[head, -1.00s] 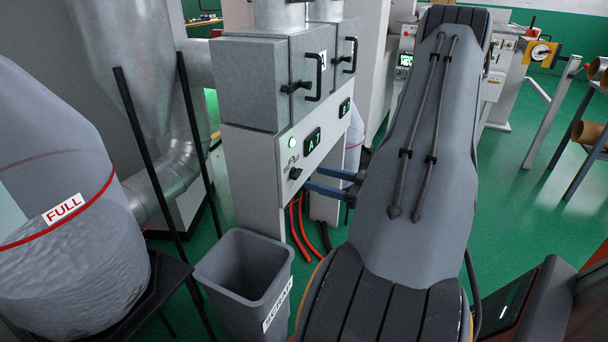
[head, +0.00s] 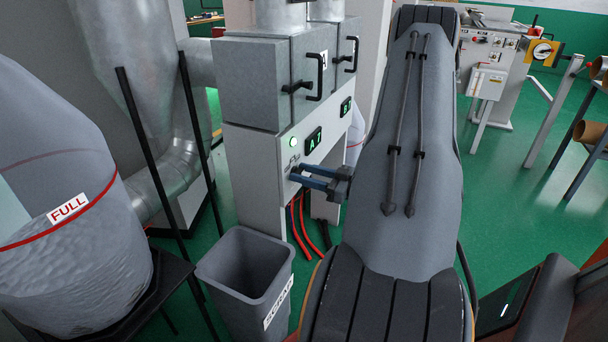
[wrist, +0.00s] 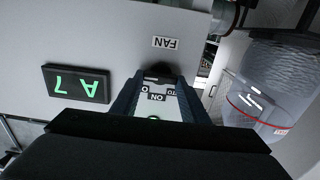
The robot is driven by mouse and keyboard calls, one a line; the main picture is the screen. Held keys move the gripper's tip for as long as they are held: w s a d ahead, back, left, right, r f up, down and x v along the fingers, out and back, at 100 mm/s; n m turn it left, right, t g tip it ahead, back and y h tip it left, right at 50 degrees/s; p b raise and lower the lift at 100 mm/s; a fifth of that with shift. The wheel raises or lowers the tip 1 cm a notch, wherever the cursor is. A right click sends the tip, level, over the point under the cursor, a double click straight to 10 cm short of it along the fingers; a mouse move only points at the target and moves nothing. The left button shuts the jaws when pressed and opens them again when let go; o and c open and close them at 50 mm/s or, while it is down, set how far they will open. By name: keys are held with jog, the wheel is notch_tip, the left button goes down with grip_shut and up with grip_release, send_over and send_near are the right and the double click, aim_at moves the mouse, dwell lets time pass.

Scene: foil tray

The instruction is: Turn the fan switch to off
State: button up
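The fan switch is a small dark knob (wrist: 157,73) on the light grey cabinet panel, below a FAN label (wrist: 165,43) in the upside-down wrist view. Small position labels (wrist: 157,97) sit beside the knob; one reads ON, the others are partly cut off. My gripper (wrist: 159,78) is open, with one blue finger on each side of the knob. I cannot tell whether either finger touches it, nor which way the knob points. In the head view my gripper (head: 292,172) reaches the panel from the right and hides the knob.
Door handles (head: 303,84) stick out higher up. A grey scrap bin (head: 245,270) stands below, and a full bag (head: 60,160) is at left.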

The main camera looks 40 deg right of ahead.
jog(key=shift+a, duration=0.15)
jog(key=shift+n, duration=0.3)
jog(key=n, duration=0.4)
jog(key=shift+s+a+f+n, duration=0.1)
jog(key=shift+n, duration=2)
jog(key=o, duration=1.1)
jog(key=shift+c, duration=0.2)
